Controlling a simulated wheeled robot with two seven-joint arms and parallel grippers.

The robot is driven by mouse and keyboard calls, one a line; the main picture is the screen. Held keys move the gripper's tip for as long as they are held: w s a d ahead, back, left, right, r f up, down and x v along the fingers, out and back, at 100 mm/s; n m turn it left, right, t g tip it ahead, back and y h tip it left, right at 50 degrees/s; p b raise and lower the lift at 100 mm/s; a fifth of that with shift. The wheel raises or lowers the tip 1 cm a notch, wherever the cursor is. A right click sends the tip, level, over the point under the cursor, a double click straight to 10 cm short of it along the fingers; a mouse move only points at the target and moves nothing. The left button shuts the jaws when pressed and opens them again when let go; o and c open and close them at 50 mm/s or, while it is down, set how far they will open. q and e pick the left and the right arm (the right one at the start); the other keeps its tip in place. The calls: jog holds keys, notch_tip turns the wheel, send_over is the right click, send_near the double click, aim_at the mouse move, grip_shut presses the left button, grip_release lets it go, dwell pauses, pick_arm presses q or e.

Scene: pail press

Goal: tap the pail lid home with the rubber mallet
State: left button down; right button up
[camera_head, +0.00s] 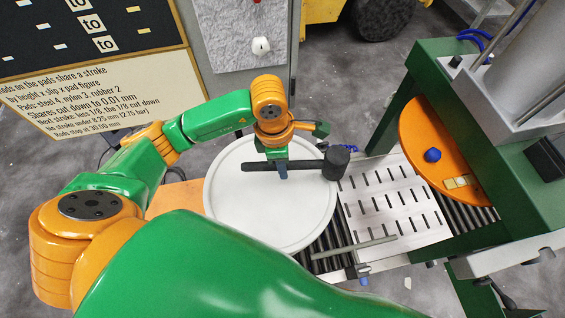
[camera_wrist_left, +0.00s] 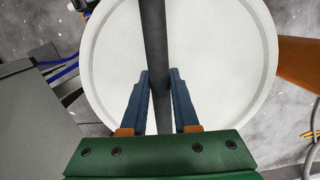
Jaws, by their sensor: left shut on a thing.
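The white round pail lid (camera_head: 240,200) lies flat in the middle of the head view, with a raised rim. It also fills much of the left wrist view (camera_wrist_left: 230,60). The pail body below it is hidden, and I cannot tell how evenly the lid sits. My left gripper (camera_head: 283,172) is above the lid, shut on the black handle of the rubber mallet (camera_head: 337,163). The mallet lies across the view, its head at the right, over the lid's right edge. In the left wrist view the blue fingers (camera_wrist_left: 160,78) flank the handle (camera_wrist_left: 153,35). My right gripper is not seen.
A green press frame (camera_head: 425,65) with an orange disc (camera_head: 425,130) stands at the right. A slotted pale plate (camera_head: 400,205) and dark rollers (camera_head: 328,250) lie beside the lid. A dark sign board (camera_head: 75,40) and a grey panel (camera_head: 230,30) stand at the back.

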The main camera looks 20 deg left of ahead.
pick_arm(q)
notch_tip(320, 180, up, 2)
jog(key=shift+r+p, duration=0.15)
jog(key=shift+p, duration=0.25)
jog(key=shift+d, duration=0.1)
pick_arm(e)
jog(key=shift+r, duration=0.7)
pick_arm(q)
notch_tip(320, 180, up, 6)
jog(key=p, duration=0.4)
jog(key=shift+r+p, duration=0.15)
jog(key=shift+p, duration=0.15)
jog(key=shift+f, duration=0.2)
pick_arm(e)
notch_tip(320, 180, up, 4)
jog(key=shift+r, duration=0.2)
